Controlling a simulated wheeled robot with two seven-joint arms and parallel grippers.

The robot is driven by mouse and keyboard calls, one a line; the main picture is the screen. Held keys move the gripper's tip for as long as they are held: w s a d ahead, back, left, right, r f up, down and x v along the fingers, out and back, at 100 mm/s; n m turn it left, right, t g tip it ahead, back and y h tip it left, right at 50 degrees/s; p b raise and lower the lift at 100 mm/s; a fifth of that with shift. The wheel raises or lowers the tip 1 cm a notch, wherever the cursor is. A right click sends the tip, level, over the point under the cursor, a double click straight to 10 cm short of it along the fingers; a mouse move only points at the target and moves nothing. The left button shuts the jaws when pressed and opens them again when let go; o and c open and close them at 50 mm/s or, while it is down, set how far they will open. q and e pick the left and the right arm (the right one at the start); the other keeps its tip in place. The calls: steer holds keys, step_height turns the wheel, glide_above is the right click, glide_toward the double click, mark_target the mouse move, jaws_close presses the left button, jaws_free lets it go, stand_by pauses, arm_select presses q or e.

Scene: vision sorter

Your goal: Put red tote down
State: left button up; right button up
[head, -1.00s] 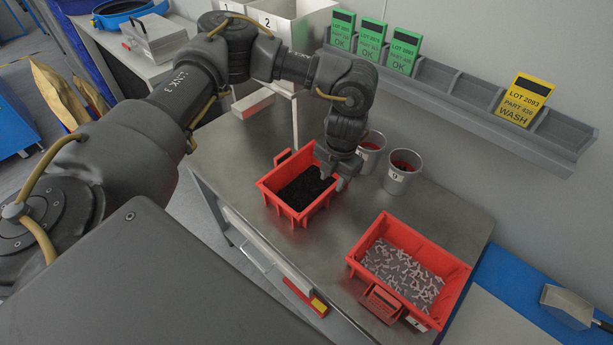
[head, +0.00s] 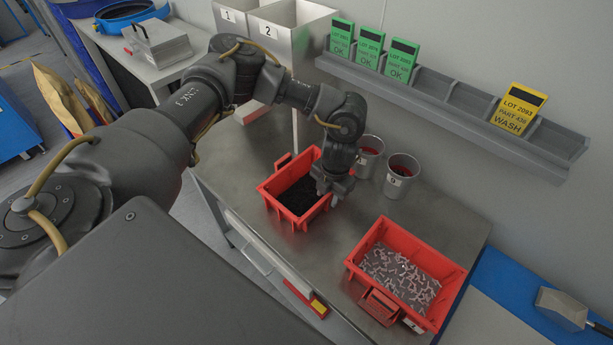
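A red tote (head: 287,211) with dark contents sits on the grey metal table (head: 236,150), left of the middle. My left gripper (head: 331,196) points down at the tote's right wall, by its far right side. The fingers are small and partly hidden, so I cannot tell whether they grip the rim. A second red tote (head: 362,266), holding many small pale parts, stands on the table further right, with a red handle on its near side. My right gripper is not in view.
Two grey cups (head: 401,178) with red contents stand just behind my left gripper. A wall rack (head: 450,97) carries several green cards and one yellow card (head: 518,108). Bare table lies between the two totes. A metal scoop (head: 562,307) lies at the lower right.

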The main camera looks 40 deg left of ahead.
arm_select(q)
steer(key=shift+f, duration=0.1)
stand_by(0.3)
jaws_close()
stand_by(1.3)
